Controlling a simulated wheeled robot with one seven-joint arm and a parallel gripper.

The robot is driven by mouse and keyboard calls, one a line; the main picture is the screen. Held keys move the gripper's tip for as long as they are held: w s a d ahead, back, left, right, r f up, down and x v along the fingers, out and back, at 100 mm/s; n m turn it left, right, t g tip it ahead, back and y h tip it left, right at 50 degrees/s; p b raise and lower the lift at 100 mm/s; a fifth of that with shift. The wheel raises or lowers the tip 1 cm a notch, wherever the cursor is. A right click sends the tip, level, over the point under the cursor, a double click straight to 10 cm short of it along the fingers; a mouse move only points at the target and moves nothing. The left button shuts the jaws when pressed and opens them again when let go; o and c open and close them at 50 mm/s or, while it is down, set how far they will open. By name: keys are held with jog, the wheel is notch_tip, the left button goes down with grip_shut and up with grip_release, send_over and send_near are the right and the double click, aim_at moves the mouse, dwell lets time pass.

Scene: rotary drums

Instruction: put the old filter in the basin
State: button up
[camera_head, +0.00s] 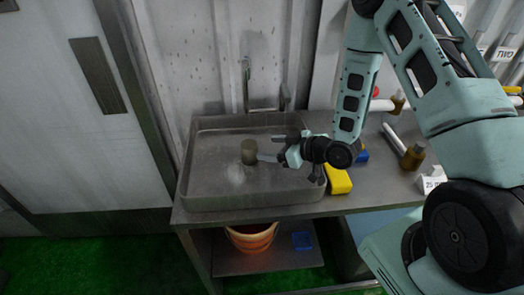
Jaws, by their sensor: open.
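The basin (207,172) is a grey metal sink set in the worktop, under a tap. A short, dull olive-brown cylinder, which looks like the old filter (248,152), shows inside the basin's outline, near its middle. I cannot tell whether it rests on the basin floor or is just above it. My gripper (268,148) reaches over the basin from the right, with its fingers apart and pointing left. The cylinder is just left of the fingertips and does not appear to be held between them.
The tap (247,88) rises behind the basin. A yellow block (338,180) lies right of it.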

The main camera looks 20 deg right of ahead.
jog(key=shift+s+d+r, duration=0.15)
jog(key=shift+s+d, duration=0.1)
jog(key=shift+s, duration=0.1)
jog(key=shift+s+r, duration=0.1)
jog(key=shift+r, duration=0.1)
jog(key=s+a+r+n+g+h, duration=0.1)
jog(key=a+r+g+h, duration=0.25)
jog(key=a, duration=0.25)
jog(key=s+a+r+g+h, duration=0.1)
jog(key=s+r, duration=0.3)
jog(key=s, duration=0.5)
jog(key=s+a+r+g+h, duration=0.1)
jog(key=s+a+r+g, duration=0.2)
jog(key=s, duration=0.6)
jog(key=s+a+r+g+h, duration=0.2)
jog(key=s+a+r+g, duration=0.1)
jog(key=s+r, duration=0.3)
jog(key=s, duration=0.2)
jog(key=shift+s+r, duration=0.15)
jog(key=shift+s, duration=0.25)
jog(key=shift+a+g, duration=0.1)
jog(key=shift+g, duration=0.15)
